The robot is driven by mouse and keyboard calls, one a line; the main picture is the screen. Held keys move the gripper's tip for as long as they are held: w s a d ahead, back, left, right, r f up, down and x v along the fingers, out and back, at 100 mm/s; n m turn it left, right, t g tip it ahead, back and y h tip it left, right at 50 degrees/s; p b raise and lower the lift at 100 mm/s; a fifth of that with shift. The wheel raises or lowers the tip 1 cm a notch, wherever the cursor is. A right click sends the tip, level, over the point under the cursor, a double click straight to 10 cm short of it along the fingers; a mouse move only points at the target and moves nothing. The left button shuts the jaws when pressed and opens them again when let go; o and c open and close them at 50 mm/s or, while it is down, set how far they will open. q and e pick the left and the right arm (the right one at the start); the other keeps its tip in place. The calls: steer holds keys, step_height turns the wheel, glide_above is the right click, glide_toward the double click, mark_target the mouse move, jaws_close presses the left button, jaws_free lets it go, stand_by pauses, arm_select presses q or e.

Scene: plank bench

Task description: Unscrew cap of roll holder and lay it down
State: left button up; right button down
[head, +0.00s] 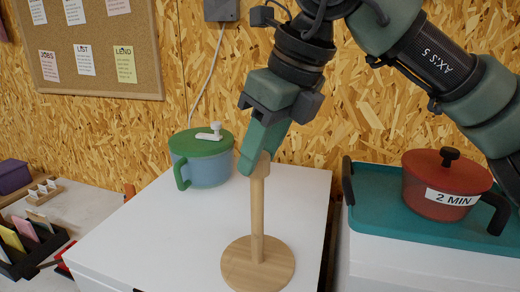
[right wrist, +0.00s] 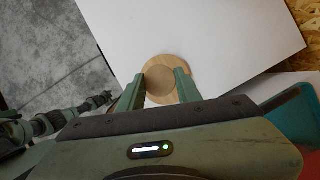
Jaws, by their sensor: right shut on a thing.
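The wooden roll holder (head: 257,220) stands upright on the white table, with a round base and a thin post. Its cap (head: 262,163) sits at the top of the post, partly hidden by my fingers. My right gripper (head: 255,160) comes down from above and is shut on the cap. In the right wrist view, the round cap (right wrist: 159,80) lies between the two green fingertips (right wrist: 160,85), with the base (right wrist: 168,60) below it. My left gripper is not in view.
A blue pot with a green lid (head: 203,158) stands behind the holder to the left. A red pot (head: 440,185) marked "2 MIN" stands on a teal tray (head: 385,215) at right. The white tabletop (head: 150,235) left of the holder is clear. A black organiser (head: 30,245) is at far left.

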steer(key=shift+r+n+g+p, duration=0.1)
steer(key=shift+n+g+p, duration=0.3)
steer(key=shift+n+p, duration=0.4)
steer(key=shift+n+y, duration=0.4)
steer(key=shift+w+n+g+p, duration=0.1)
steer(key=shift+n+g+p, duration=0.3)
steer(key=shift+n+p, duration=0.55)
steer(key=shift+n, duration=0.55)
